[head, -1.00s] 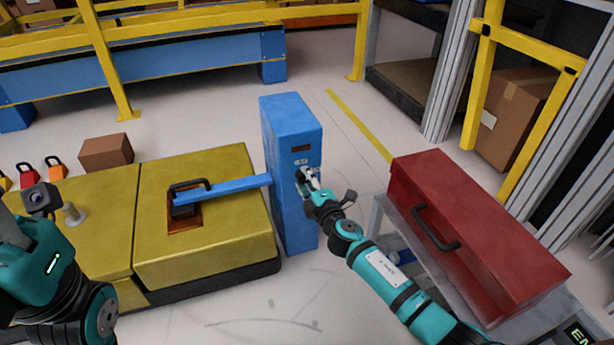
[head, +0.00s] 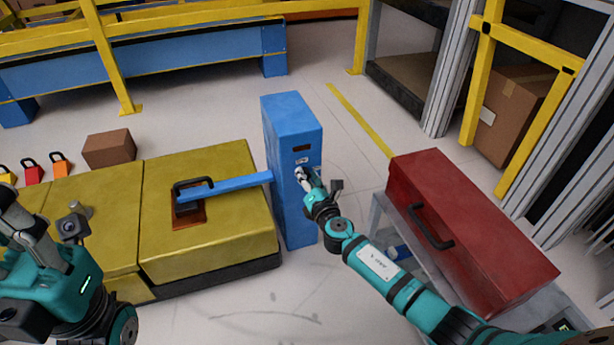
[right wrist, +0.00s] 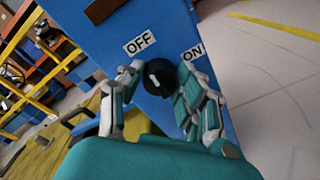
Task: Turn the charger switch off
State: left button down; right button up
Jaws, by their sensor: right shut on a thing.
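The charger is an upright blue post (head: 283,130) in the middle of the head view. Its black round switch knob (right wrist: 160,80) shows in the right wrist view, with a white mark on its face. The OFF label (right wrist: 139,43) is above it to the left and the ON label (right wrist: 193,52) above it to the right. My right gripper (head: 302,174) is at the post's front face. In the right wrist view its fingers (right wrist: 158,88) are shut on the knob, one on each side. My left gripper (head: 18,225) is at the left edge, partly cut off, away from the charger.
A blue arm from the charger reaches over the yellow vehicle (head: 205,240) to a black-handled plug (head: 190,195). A red toolbox (head: 470,225) sits on a grey cart to the right of my right arm. A cardboard box (head: 109,149) lies behind the vehicle.

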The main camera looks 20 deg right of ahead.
jog(key=shift+f+n, duration=0.1)
jog(key=shift+n, duration=0.3)
jog(key=o, duration=1.1)
jog(key=shift+o, duration=0.3)
jog(key=shift+s, duration=0.1)
jog(key=s+r, duration=0.1)
jog(key=s, duration=1)
jog(key=shift+s+d, duration=0.15)
jog(key=shift+s, duration=0.25)
